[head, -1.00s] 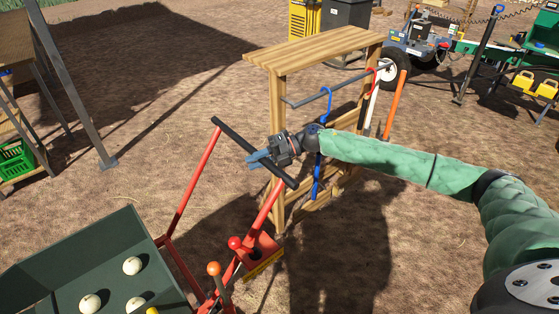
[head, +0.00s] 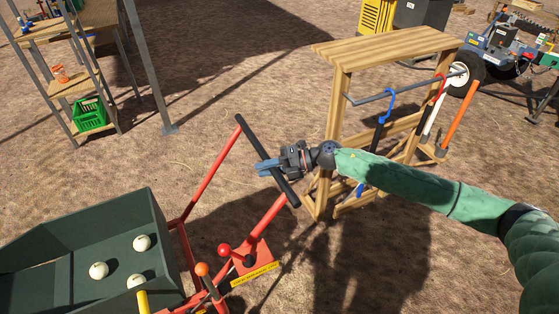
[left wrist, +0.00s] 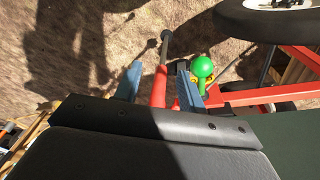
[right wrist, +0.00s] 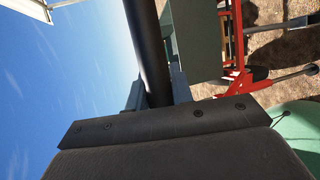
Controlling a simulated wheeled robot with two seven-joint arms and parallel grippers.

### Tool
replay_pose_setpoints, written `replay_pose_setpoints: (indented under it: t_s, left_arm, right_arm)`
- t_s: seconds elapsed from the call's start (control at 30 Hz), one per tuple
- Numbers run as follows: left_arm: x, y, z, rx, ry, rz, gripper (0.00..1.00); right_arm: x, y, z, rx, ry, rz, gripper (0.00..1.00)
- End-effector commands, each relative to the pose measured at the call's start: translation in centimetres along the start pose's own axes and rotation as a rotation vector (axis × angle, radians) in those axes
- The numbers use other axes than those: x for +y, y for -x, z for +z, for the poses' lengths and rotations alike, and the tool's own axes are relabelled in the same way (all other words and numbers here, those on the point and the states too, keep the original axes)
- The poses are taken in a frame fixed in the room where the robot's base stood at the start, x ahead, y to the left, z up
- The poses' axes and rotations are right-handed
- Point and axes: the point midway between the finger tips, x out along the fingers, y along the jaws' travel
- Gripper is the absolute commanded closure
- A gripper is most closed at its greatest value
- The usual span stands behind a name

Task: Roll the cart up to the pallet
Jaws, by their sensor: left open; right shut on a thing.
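The cart has a dark green bin (head: 150,215) with several white onions in it and a red frame (head: 212,178) ending in a black handle bar (head: 262,148). In the head view my right gripper (head: 268,167) is shut on the handle bar (right wrist: 147,45), which also runs between its fingers in the right wrist view. My left gripper (left wrist: 158,75) is outside the head view. In the left wrist view it is open, with a red rod (left wrist: 160,86) showing between its fingers; I cannot tell whether they touch. I cannot make out the pallet.
A wooden rack (head: 385,46) with hanging tools stands right of the handle. A shelf with a green crate (head: 90,114) and a grey post (head: 150,80) stand at the left. A wheeled machine (head: 500,50) is at the back right. Bare ground lies between shelf and rack.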

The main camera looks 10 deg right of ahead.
Motion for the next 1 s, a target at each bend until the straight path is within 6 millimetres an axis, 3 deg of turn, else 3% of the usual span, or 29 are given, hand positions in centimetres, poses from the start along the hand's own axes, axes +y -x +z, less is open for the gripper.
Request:
replay_pose_setpoints:
  t_s: [0.27, 0.5, 0.7, 1.0]
  left_arm:
    - [-1.0, -8.9, 1.7, -0.015, -0.001, -0.013, 0.60]
    - [-2.2, -15.8, 4.7, -0.020, -0.001, -0.025, 0.60]
    - [-3.0, -19.1, 6.0, -0.013, -0.003, -0.033, 0.60]
    - [-3.4, -21.0, 6.6, -0.003, -0.007, -0.039, 0.60]
  right_arm:
    - [1.8, -4.8, -2.2, 0.006, -0.001, 0.003, 1.00]
    - [2.6, -8.1, -3.5, 0.006, -0.001, 0.001, 1.00]
    - [3.1, -10.0, -4.3, 0.004, -0.001, 0.001, 1.00]
    - [3.2, -11.2, -4.8, 0.003, -0.001, 0.001, 1.00]
